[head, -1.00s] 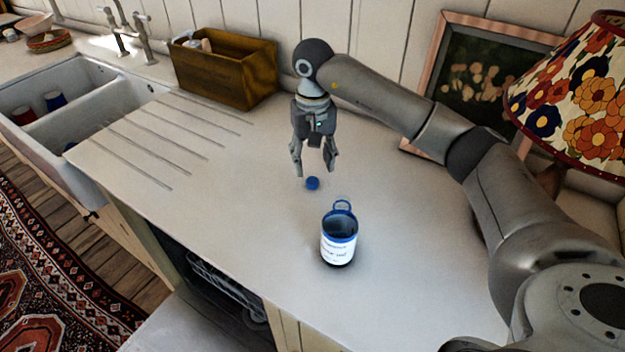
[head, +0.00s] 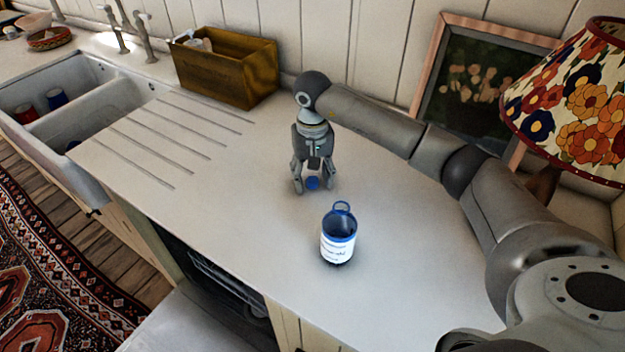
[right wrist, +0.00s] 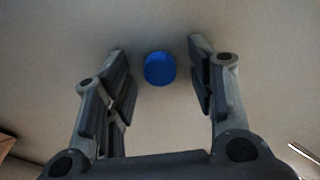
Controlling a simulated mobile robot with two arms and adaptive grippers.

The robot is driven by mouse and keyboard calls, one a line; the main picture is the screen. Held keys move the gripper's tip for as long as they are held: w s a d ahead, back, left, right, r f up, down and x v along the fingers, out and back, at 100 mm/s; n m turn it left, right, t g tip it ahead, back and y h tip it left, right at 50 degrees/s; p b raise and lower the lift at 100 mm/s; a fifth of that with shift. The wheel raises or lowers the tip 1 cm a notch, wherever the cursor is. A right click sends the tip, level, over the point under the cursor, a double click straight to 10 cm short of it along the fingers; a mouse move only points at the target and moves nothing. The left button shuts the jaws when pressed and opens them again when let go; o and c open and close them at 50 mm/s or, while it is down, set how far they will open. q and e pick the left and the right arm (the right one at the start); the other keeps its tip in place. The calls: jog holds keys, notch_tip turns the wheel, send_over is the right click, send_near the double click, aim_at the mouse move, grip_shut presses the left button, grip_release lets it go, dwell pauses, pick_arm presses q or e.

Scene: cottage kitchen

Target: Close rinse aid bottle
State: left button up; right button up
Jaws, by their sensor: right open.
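The rinse aid bottle (head: 338,246) stands upright on the worktop, dark blue with a white label, its top uncapped with a blue ring standing up at the rim. A small round blue cap (head: 312,183) lies on the worktop behind the bottle and a little to its left. My right gripper (head: 312,189) points down over the cap, with its open fingers on either side of it. In the right wrist view the blue cap (right wrist: 159,68) sits between the two fingertips, with a gap on each side. My left gripper is not in view.
A wooden box (head: 226,68) stands at the back, beside the draining grooves. A double sink (head: 75,110) is at the left. A framed picture (head: 478,85) and a flowered lamp (head: 572,100) are at the right. The worktop around the bottle is clear.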

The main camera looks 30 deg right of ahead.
aim_at(313, 179)
jog(key=shift+c, duration=0.3)
jog(key=c, duration=0.7)
pick_arm(q)
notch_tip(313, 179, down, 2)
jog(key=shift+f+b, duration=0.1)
jog(key=shift+b, duration=1)
pick_arm(e)
notch_tip(313, 179, up, 10)
jog(key=shift+r, duration=0.1)
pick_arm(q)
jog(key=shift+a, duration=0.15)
